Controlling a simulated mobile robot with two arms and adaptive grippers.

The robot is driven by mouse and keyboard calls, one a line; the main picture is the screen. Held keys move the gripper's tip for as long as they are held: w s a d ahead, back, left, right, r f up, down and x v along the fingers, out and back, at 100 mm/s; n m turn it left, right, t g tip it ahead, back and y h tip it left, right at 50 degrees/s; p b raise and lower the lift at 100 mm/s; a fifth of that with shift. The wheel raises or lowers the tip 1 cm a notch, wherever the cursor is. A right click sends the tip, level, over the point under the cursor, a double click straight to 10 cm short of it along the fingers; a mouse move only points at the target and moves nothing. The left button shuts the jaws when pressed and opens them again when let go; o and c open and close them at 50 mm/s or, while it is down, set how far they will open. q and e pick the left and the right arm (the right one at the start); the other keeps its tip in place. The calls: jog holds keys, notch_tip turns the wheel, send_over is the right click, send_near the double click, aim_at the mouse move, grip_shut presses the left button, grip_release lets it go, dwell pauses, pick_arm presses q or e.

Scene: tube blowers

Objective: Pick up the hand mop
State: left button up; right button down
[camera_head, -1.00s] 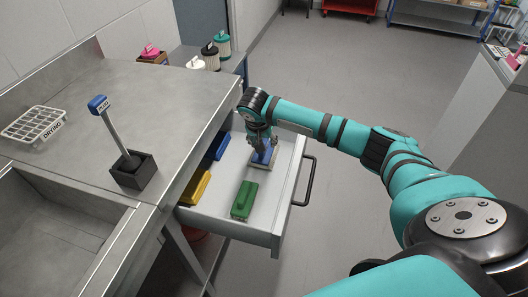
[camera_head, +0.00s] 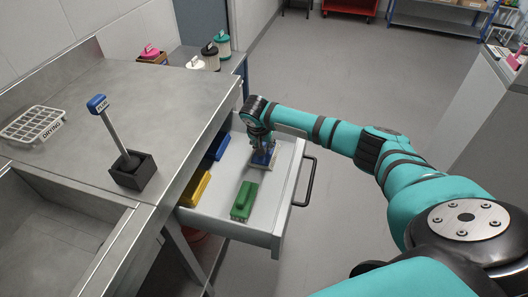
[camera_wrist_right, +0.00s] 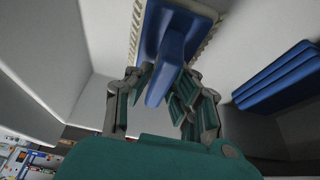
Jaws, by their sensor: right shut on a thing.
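The hand mop, a blue block with a raised blue grip and a pale fringed edge, lies in the open drawer near its far end (camera_head: 264,158). My right gripper (camera_head: 262,146) is over it, pointing down. In the right wrist view the fingers (camera_wrist_right: 164,92) are on both sides of the mop's blue grip (camera_wrist_right: 172,48), shut on it. The mop appears to be still at the drawer floor. My left gripper is not in view.
The drawer (camera_head: 222,208) also holds a green brush (camera_head: 244,198), a yellow one (camera_head: 196,188) and another blue one (camera_head: 217,147). A blue-headed tool (camera_head: 98,104) stands in a black holder (camera_head: 140,175) on the metal counter. A drying rack (camera_head: 33,124) lies at left.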

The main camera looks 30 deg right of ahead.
jog(key=shift+r, duration=0.15)
notch_tip(320, 180, up, 10)
jog(key=shift+f, duration=0.1)
dwell(0.5)
